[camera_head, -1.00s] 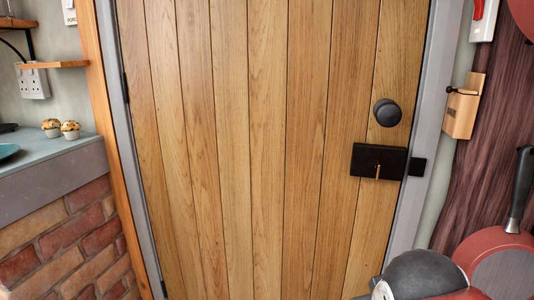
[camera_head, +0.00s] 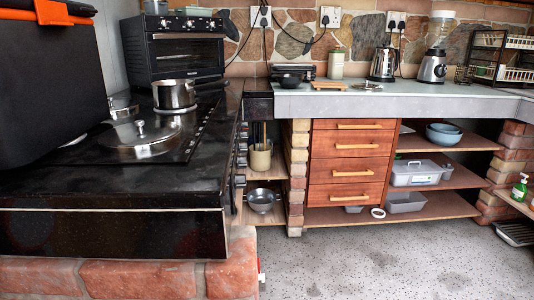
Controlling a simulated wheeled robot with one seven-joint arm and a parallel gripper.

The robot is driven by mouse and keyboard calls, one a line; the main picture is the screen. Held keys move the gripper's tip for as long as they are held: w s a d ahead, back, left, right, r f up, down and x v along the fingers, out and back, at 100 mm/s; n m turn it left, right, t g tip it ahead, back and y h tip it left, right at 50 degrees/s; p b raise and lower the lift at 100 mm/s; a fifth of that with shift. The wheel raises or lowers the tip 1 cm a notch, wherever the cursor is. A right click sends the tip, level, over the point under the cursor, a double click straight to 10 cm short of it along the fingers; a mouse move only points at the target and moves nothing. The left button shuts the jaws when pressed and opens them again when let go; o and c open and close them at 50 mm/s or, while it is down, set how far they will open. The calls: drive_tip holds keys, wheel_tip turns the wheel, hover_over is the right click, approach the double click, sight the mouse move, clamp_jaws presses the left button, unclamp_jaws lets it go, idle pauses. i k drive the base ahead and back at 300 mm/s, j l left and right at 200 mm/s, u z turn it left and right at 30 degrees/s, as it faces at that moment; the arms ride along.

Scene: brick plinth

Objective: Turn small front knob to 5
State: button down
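A black stove (camera_head: 110,232) stands on a brick plinth at the left, with a dark glossy top. Along its right-hand edge, seen nearly edge-on, are small dark shapes (camera_head: 241,150) that may be knobs; their settings cannot be read. A black toaster oven (camera_head: 187,58) behind it has small pale-marked controls along its upper front, also too small to read. I cannot tell which knob is the small front one.
A steel saucepan (camera_head: 174,95) and a glass or metal lid (camera_head: 140,138) are on the stove. A counter with wooden drawers (camera_head: 349,168), a kettle (camera_head: 384,63) and a blender (camera_head: 433,66) runs along the back. The speckled floor (camera_head: 400,260) is clear at right.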

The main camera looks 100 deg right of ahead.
sight(244, 135)
drive_tip(key=k+z, duration=0.1)
drive_tip(key=z, duration=0.4)
drive_tip(key=k+z, duration=0.1)
drive_tip(key=z, duration=0.35)
drive_tip(key=k+l+z, duration=0.1)
drive_tip(key=z, duration=0.4)
drive_tip(key=k+l+z, duration=0.1)
drive_tip(key=z, duration=0.35)
drive_tip(key=l+z, duration=0.15)
drive_tip(key=z, duration=0.35)
drive_tip(key=k+l+z, duration=0.1)
drive_tip(key=z, duration=0.4)
drive_tip(key=l+u, duration=0.3)
drive_tip(key=u, duration=0.15)
drive_tip(key=i+l+u, duration=0.2)
drive_tip(key=l, duration=0.15)
drive_tip(key=i+l+u, duration=0.2)
drive_tip(key=l, duration=0.15)
drive_tip(key=l+z, duration=0.1)
